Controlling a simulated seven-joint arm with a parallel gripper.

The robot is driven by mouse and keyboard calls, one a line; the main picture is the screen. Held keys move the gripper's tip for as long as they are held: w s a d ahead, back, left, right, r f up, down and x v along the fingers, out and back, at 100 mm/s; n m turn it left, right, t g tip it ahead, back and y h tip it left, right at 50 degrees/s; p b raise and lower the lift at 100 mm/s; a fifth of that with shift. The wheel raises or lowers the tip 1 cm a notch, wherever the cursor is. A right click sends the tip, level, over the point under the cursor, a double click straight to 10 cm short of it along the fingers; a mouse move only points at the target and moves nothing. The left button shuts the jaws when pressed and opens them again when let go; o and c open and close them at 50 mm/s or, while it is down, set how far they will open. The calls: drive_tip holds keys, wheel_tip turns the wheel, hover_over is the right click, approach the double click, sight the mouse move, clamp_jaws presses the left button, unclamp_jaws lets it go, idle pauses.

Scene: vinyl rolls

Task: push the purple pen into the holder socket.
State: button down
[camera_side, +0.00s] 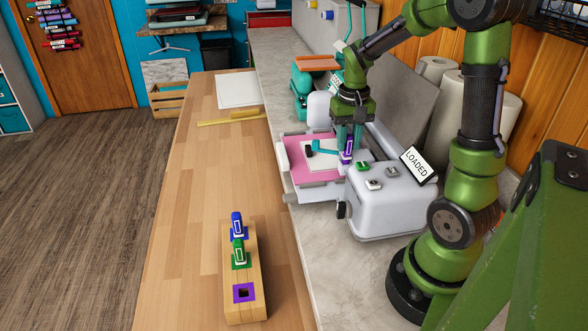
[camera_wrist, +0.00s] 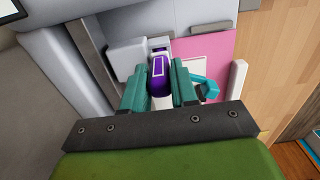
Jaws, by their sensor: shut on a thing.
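The purple pen (camera_side: 347,146) has a white-edged label and stands roughly upright over the front of the white machine (camera_side: 385,200). My gripper (camera_side: 348,132) is shut on it from above; the wrist view shows the teal fingers (camera_wrist: 160,85) either side of the purple pen (camera_wrist: 158,66). The pen's lower end is hidden, so I cannot tell what it touches. A wooden holder block (camera_side: 246,270) stands on the table, with a blue pen (camera_side: 237,224) and a green pen (camera_side: 239,249) upright in it. Its purple-rimmed socket (camera_side: 243,293) is empty.
A "LOADED" sign (camera_side: 418,164) stands on the machine. White paper rolls (camera_side: 482,115) stand behind. The wooden tabletop (camera_side: 190,215) is mostly clear.

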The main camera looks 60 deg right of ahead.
drive_tip(key=shift+f, duration=0.75)
idle(0.8)
drive_tip(key=shift+s+a+f, duration=0.1)
drive_tip(key=shift+s+f, duration=0.05)
drive_tip(key=shift+f, duration=0.1)
idle(0.5)
drive_tip(key=shift+c, duration=1.6)
unclamp_jaws()
drive_tip(key=shift+r, duration=0.15)
drive_tip(key=shift+r, duration=0.1)
drive_tip(key=shift+r, duration=3.4)
